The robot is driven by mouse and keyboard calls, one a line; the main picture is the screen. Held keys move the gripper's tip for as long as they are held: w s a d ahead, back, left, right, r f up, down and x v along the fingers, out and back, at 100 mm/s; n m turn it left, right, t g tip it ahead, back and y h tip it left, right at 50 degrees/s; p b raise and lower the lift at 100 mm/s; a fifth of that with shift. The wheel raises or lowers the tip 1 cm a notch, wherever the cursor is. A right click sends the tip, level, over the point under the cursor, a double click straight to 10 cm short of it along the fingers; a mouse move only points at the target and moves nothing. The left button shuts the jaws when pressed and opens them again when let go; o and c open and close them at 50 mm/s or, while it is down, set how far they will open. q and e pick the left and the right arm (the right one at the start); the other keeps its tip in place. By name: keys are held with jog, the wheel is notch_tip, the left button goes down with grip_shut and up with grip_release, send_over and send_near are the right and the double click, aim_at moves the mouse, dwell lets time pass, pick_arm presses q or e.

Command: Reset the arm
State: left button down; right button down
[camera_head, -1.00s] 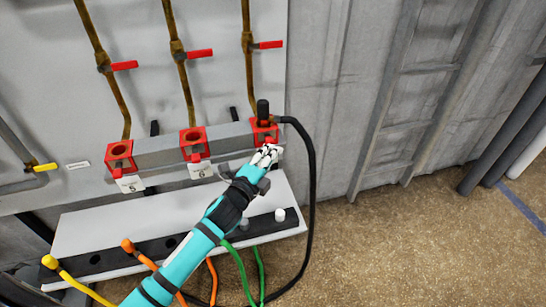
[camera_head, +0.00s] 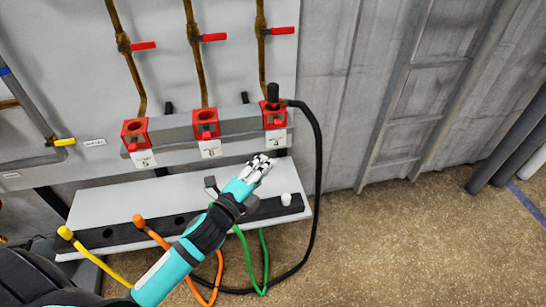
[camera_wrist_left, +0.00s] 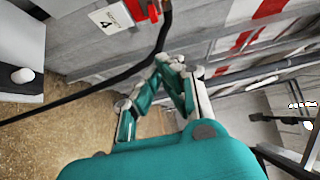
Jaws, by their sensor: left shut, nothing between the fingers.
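My left gripper (camera_head: 262,163) is shut and empty in the head view. It is in front of the wall panel, below and left of the red socket labelled 4 (camera_head: 273,117), and apart from it. A black plug (camera_head: 273,93) with a black hose sits in that socket. In the left wrist view the gripper fingers (camera_wrist_left: 174,68) are together, with the black hose (camera_wrist_left: 120,77) running behind them. My left arm comes in from the lower left. My right gripper is in neither view.
Two more red sockets (camera_head: 135,132) (camera_head: 206,122) show open tops. Below is a white ledge (camera_head: 120,201) with a dark strip. Yellow, orange (camera_head: 215,285) and green (camera_head: 264,265) hoses hang near my arm. Red-handled valves (camera_head: 283,31) are above. Open floor lies right.

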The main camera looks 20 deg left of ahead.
pick_arm(q)
jog(key=shift+s+a, duration=0.15)
jog(key=shift+s, duration=0.25)
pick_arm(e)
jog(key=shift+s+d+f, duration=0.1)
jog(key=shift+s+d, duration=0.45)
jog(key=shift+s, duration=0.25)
pick_arm(q)
jog(key=shift+f, duration=0.1)
